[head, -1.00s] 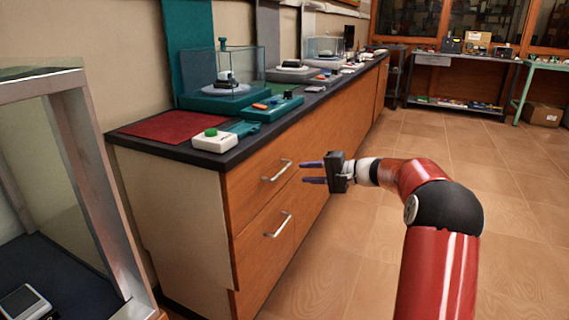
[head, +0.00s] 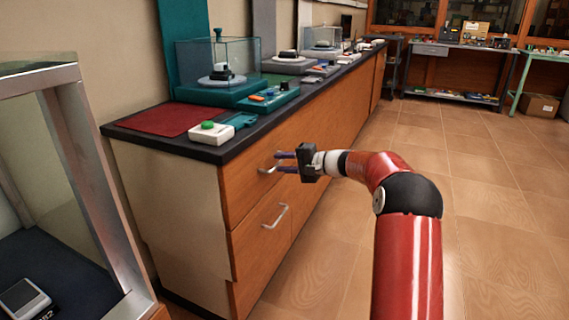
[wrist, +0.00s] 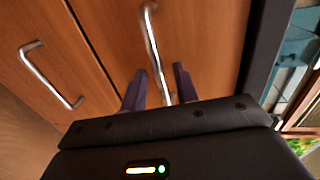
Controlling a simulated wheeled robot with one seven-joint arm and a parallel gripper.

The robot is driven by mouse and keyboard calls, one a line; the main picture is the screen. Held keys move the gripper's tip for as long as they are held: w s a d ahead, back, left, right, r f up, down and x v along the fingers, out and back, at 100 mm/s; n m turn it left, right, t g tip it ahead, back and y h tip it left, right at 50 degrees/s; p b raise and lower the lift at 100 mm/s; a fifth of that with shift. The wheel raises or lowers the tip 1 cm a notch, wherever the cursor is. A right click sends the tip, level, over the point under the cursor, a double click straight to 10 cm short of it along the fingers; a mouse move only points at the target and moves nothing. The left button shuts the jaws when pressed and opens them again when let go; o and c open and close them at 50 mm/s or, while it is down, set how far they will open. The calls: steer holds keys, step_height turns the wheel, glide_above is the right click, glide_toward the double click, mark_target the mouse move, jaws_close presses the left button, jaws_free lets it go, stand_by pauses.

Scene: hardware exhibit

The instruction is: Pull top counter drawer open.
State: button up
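The top counter drawer (head: 240,187) has a wooden front and is closed flush with the counter. Its silver bar handle (head: 268,169) shows partly behind my fingers in the head view. My gripper (head: 277,162) is at this handle, its two dark purple fingers pointing at the drawer front. In the wrist view, the top handle (wrist: 151,35) runs down between the two open fingertips (wrist: 159,72), with a gap visible on each side. The lower drawer's handle (wrist: 50,75) lies to the left in the wrist view, apart from the fingers.
The dark countertop (head: 235,147) above carries a red mat (head: 170,119), a white box with a green button (head: 212,133), and glass-covered exhibits. A framed display case (head: 95,170) stands at the left. The tiled floor (head: 480,230) on the right is clear.

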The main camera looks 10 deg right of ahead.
jaws_close()
steer(key=shift+s, duration=0.1)
steer(key=f+b+v, duration=0.2)
steer(key=v, duration=0.9)
steer(key=f+b+v, duration=0.2)
steer(key=b+v, duration=0.1)
steer(key=v, duration=0.8)
steer(key=shift+s+d+f, duration=0.35)
steer(key=shift+s+d, duration=0.1)
steer(key=shift+d, duration=0.2)
steer(key=shift+o, duration=0.5)
jaws_free()
steer(key=v, duration=0.7)
steer(key=shift+s+d, duration=0.2)
steer(key=shift+d, duration=0.15)
